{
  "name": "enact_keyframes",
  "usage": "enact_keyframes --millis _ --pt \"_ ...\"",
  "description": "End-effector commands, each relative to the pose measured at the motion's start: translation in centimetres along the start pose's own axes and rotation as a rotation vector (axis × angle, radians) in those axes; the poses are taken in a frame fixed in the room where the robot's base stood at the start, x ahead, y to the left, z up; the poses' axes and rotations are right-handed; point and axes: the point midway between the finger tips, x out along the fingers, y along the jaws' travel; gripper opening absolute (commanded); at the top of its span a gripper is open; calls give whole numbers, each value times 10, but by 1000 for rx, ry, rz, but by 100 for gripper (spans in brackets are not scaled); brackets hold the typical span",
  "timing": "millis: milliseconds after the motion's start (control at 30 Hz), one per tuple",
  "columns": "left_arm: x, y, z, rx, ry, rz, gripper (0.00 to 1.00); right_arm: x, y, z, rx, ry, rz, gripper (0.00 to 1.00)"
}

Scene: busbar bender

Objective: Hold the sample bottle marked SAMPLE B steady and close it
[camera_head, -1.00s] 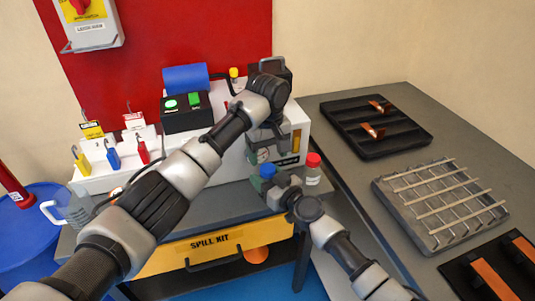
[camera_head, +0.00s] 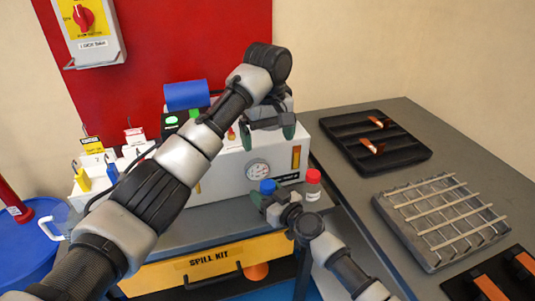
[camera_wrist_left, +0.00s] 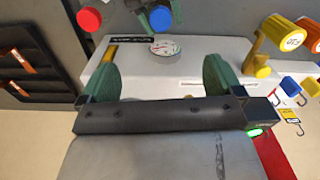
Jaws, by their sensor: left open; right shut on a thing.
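A bottle with a blue cap (camera_head: 267,187) stands at the front of the grey bench. My right gripper (camera_head: 262,201) is shut on it and hides most of its body. Its blue cap also shows in the left wrist view (camera_wrist_left: 160,17). A second bottle with a red cap (camera_head: 313,185) stands just to its right, apart from my grippers; its red cap shows in the left wrist view (camera_wrist_left: 89,19). I cannot read either label. My left gripper (camera_head: 268,130) is open and empty, above and behind the blue cap. Its spread green fingers show in the left wrist view (camera_wrist_left: 162,80).
A white machine with a round gauge (camera_head: 258,171) stands behind the bottles. Lockout tags and padlocks (camera_head: 95,160) are at the left. A black tray (camera_head: 370,145) and a wire rack (camera_head: 440,220) lie on the right bench. A yellow spill kit drawer (camera_head: 205,262) is below.

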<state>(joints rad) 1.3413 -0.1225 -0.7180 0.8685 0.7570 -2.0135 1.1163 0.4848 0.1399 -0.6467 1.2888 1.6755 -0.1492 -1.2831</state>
Motion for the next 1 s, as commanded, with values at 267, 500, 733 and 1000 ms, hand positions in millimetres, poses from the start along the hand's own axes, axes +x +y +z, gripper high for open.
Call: enact_keyframes --millis 267,500,733,1000 --pt "-24 0 -1 -2 1 -1 95 0 0 0 0 0 0 0" --pt "-24 0 -1 -2 1 -1 95 0 0 0 0 0 0 0" --pt "-24 0 -1 -2 1 -1 95 0 0 0 0 0 0 82" --pt "-24 0 -1 -2 1 -1 95 -2 0 0 0 0 0 82"
